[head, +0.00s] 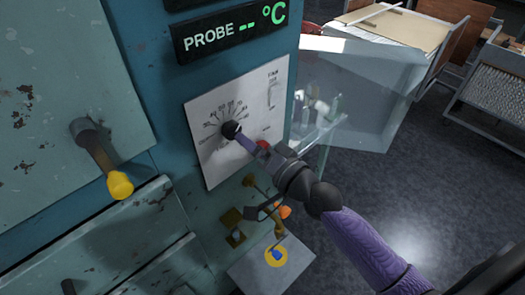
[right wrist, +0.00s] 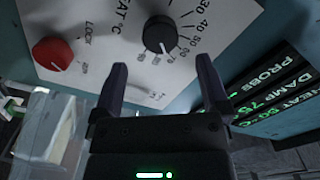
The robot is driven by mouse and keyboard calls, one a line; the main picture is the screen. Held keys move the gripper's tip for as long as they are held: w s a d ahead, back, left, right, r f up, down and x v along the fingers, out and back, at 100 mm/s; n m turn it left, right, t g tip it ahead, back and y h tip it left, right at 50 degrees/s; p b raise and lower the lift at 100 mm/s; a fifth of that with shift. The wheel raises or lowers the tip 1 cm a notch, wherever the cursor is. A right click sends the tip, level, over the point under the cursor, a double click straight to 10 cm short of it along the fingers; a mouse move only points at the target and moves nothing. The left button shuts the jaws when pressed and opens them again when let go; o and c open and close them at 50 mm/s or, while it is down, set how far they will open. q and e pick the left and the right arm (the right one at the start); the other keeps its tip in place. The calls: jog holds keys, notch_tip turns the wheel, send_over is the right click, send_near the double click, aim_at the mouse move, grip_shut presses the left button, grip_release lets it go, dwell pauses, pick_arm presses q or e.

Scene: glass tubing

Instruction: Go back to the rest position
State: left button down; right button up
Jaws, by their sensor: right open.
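My right gripper (head: 240,138) reaches in from the lower right of the head view to the white dial panel of a teal machine. In the right wrist view its two dark fingers (right wrist: 160,85) are apart with nothing between them. The black heat knob (right wrist: 160,35) sits just beyond the fingertips, and it also shows in the head view (head: 231,130). In the head view a fingertip overlaps the knob's edge; I cannot tell whether they touch. My left gripper is not in view.
A red knob (right wrist: 52,53) marked LOCK sits beside the black knob. A probe display (head: 235,33) is above the panel. A yellow-tipped handle (head: 120,184) juts out at left. A clear glass panel (head: 365,90) stands right of the machine. Open floor (head: 400,190) lies at right.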

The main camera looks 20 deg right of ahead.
jog(key=v, duration=0.4)
jog(key=shift+s, duration=0.15)
jog(key=s+a+f+n+g, duration=0.6)
jog(key=s+f+n+g, duration=0.1)
jog(key=s+f+g, duration=0.1)
jog(key=s+d+f+n+g+h+b, duration=0.1)
jog(key=s+d+f+g+h, duration=0.15)
jog(key=s, duration=0.25)
jog(key=s+d+f+n+g+h, duration=0.1)
jog(key=s+d+f+g+h, duration=0.15)
jog(key=s+h, duration=0.2)
notch_tip(320, 180, down, 24)
jog(key=s+g+b, duration=0.2)
jog(key=b, duration=0.6)
jog(key=s+d+f+b, duration=0.1)
jog(key=s+f+b, duration=0.2)
jog(key=s+f, duration=0.4)
jog(key=s+d+f+g+b, duration=0.1)
jog(key=s+f+b, duration=0.3)
jog(key=f, duration=0.9)
jog(key=s, duration=0.3)
jog(key=shift+s+d+n+y, duration=0.25)
jog(key=shift+n+y, duration=0.05)
jog(key=shift+n, duration=0.1)
